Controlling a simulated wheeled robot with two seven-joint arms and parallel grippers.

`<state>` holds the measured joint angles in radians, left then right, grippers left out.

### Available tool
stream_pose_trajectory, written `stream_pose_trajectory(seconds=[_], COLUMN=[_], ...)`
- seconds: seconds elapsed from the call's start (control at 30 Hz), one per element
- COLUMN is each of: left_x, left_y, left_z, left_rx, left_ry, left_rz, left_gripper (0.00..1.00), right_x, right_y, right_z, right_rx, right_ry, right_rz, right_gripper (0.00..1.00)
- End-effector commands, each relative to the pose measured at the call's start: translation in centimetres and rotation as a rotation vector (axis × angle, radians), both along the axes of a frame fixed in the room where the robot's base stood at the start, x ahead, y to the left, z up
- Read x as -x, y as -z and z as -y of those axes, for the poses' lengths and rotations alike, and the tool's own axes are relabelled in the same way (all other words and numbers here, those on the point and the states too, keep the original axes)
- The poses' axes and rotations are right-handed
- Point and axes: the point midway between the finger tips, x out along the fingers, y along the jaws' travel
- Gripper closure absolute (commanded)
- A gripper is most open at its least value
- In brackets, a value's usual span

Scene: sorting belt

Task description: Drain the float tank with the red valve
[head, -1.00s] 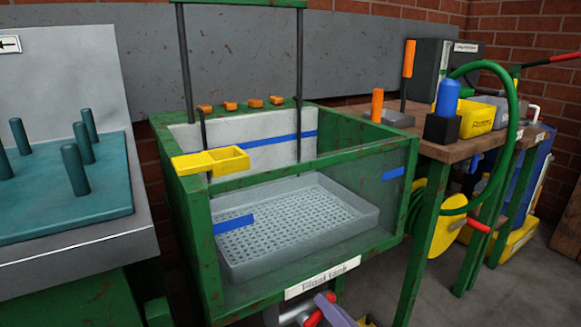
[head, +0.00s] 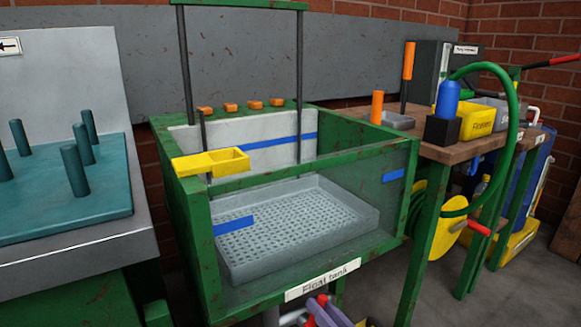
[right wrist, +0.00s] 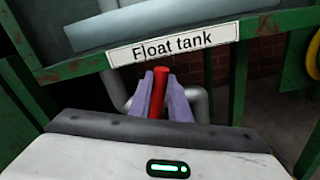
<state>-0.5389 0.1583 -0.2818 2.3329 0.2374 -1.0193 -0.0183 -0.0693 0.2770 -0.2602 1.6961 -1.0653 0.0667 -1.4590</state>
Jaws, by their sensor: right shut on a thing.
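The float tank (head: 205,240) is a green-framed, clear-fronted tank with a "Float tank" label (head: 322,279), in the middle of the head view. A grey perforated tray (head: 290,222) sits inside it; I cannot tell whether there is water. The red valve handle (right wrist: 160,88) is below the label in the right wrist view, beside grey pipes. It also shows at the bottom of the head view (head: 322,300). My right gripper (right wrist: 160,82) has its purple fingers closed on either side of the handle. My left gripper is not in view.
A yellow trough (head: 210,162) sits on the tank's left rim. A teal pegged board (head: 60,210) stands left. At right is a wooden bench (head: 440,150) with a yellow bin (head: 477,122) and green hose (head: 518,110). Green legs flank the pipes.

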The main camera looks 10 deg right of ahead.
Motion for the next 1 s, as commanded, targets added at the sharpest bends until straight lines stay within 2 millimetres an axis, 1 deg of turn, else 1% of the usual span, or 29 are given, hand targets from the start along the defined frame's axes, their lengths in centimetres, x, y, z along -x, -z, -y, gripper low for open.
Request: stream_pose_trajectory(seconds=[0.03, 0.17, 0.47, 0.7, 0.93, 0.97, 1.0], left_x=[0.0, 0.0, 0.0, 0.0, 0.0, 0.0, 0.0], left_y=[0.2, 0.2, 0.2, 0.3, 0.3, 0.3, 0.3], left_z=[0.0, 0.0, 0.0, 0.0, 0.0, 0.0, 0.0], left_rx=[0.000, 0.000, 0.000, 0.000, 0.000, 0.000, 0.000], left_ry=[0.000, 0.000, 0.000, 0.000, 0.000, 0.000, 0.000], left_rz=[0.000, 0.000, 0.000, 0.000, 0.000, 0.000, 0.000], left_gripper=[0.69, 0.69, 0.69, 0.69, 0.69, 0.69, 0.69], right_x=[0.3, 0.5, 0.6, 1.0, 1.0, 1.0, 1.0], right_y=[0.2, -0.1, -0.1, -0.2, -0.2, -0.2, -0.2], right_z=[-0.8, -1.2, -1.4, -2.6, -2.7, -2.7, -2.7], right_rx=[0.046, 0.135, 0.159, 0.349, 0.369, 0.369, 0.368], right_ry=[-0.010, -0.009, -0.009, -0.010, -0.010, -0.010, -0.010], right_rz=[0.014, 0.047, 0.055, 0.124, 0.131, 0.131, 0.131], right_gripper=[1.00, 1.00, 1.00, 1.00, 1.00, 0.78, 0.71])
